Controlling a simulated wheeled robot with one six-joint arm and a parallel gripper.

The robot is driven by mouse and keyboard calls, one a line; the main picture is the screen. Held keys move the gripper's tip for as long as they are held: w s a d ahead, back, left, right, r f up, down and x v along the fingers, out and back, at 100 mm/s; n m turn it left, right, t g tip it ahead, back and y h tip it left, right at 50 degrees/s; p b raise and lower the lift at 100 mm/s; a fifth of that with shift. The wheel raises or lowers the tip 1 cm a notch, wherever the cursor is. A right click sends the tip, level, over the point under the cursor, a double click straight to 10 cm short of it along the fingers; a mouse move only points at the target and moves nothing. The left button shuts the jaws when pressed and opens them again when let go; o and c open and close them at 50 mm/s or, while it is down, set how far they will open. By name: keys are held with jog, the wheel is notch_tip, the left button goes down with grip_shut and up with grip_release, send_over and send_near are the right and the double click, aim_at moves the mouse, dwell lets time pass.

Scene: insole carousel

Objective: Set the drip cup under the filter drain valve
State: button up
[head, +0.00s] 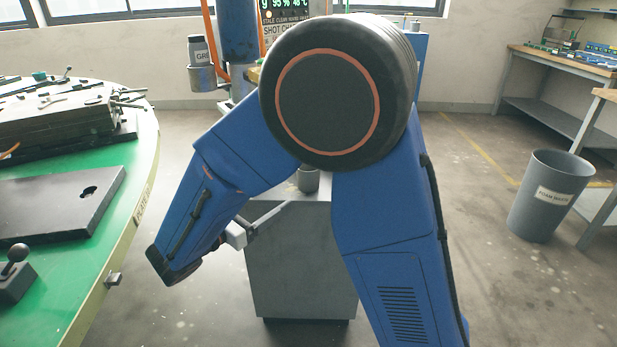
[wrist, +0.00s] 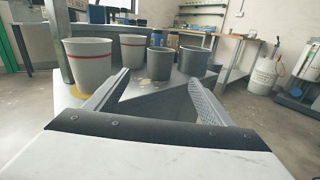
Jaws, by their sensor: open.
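Several cups stand on a grey surface ahead of my gripper (wrist: 158,78) in the wrist view. A large pale cup with a red band (wrist: 90,65) is at the left, with a second red-banded cup (wrist: 133,50) behind it. A plain grey cup (wrist: 160,63) and a darker grey cup (wrist: 194,61) are to the right. I cannot tell which is the drip cup. My gripper is open and empty, its fingers apart and short of the cups. In the head view its pale finger (head: 268,216) shows beside a grey cabinet (head: 300,265) with a grey cup (head: 308,180) on top. I cannot make out the drain valve.
A green round table (head: 60,300) with a dark plate (head: 60,205) is at the left. My arm hides much of the middle. A grey waste bin (head: 550,195) and workbenches (head: 560,62) stand at the right. Floor is open between cabinet and bin.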

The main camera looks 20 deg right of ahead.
aim_at(308, 177)
jog(key=x, duration=1.7)
jog(key=shift+d, duration=0.1)
jog(key=c, duration=1.2)
jog(key=shift+r, duration=0.1)
